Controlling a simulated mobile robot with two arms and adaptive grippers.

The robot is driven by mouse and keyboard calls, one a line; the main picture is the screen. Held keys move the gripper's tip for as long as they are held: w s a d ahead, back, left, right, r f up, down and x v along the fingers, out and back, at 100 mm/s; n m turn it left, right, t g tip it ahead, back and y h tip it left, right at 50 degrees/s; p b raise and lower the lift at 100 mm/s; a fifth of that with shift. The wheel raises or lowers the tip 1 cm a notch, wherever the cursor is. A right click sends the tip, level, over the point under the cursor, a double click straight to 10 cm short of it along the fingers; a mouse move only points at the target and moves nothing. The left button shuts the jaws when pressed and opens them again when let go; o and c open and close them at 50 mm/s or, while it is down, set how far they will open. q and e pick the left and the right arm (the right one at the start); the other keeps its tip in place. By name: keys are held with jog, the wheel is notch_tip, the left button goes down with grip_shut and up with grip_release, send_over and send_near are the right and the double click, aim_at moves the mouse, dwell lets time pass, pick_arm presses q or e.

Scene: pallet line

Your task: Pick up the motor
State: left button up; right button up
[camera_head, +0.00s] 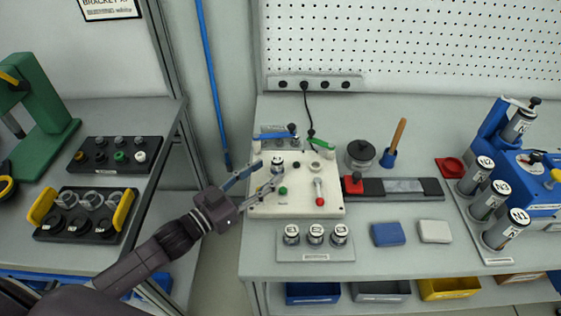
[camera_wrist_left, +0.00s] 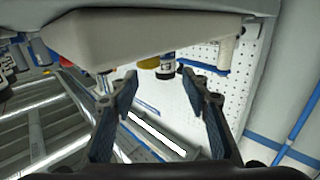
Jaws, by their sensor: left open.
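A small silver motor with a white-labelled top (camera_head: 277,161) stands on the cream fixture board (camera_head: 318,209) on the bench. Several similar motors (camera_head: 315,234) stand in a row in a grey holder (camera_head: 287,255) in front of the board. My left gripper (camera_head: 269,174) reaches over the left part of the board, its fingers spread beside the standing motor. In the left wrist view the open fingers (camera_wrist_left: 160,95) hold nothing; a small dark-and-silver cylinder (camera_wrist_left: 166,67) shows beyond them, and I cannot tell its contact with other things. My right gripper is not in view.
Green and blue clamp levers (camera_head: 320,145) and a red knob (camera_head: 320,201) rise from the board. A black-and-grey fixture (camera_head: 425,189), a blue block (camera_head: 387,234) and a white block (camera_head: 434,231) lie to the right. Large silver cylinders (camera_head: 489,201) stand farther right.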

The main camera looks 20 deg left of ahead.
aim_at(273, 163)
pick_arm(q)
jog(key=shift+w+d+r+p, duration=0.15)
jog(key=shift+w+r+p, duration=0.1)
jog(key=shift+w, duration=0.3)
jog(key=shift+w+d+r+p, duration=0.1)
jog(key=shift+w+d+p, duration=0.1)
jog(key=shift+w, duration=0.3)
jog(key=x, duration=0.3)
jog(key=shift+w+a+p, duration=0.2)
jog(key=shift+p, duration=0.2)
jog(key=shift+w+d, duration=0.2)
jog(key=shift+w, duration=0.05)
jog(key=shift+f, duration=0.1)
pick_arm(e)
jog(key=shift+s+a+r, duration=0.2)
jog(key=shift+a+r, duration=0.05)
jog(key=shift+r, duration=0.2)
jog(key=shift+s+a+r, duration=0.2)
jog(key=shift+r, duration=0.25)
pick_arm(q)
grip_shut()
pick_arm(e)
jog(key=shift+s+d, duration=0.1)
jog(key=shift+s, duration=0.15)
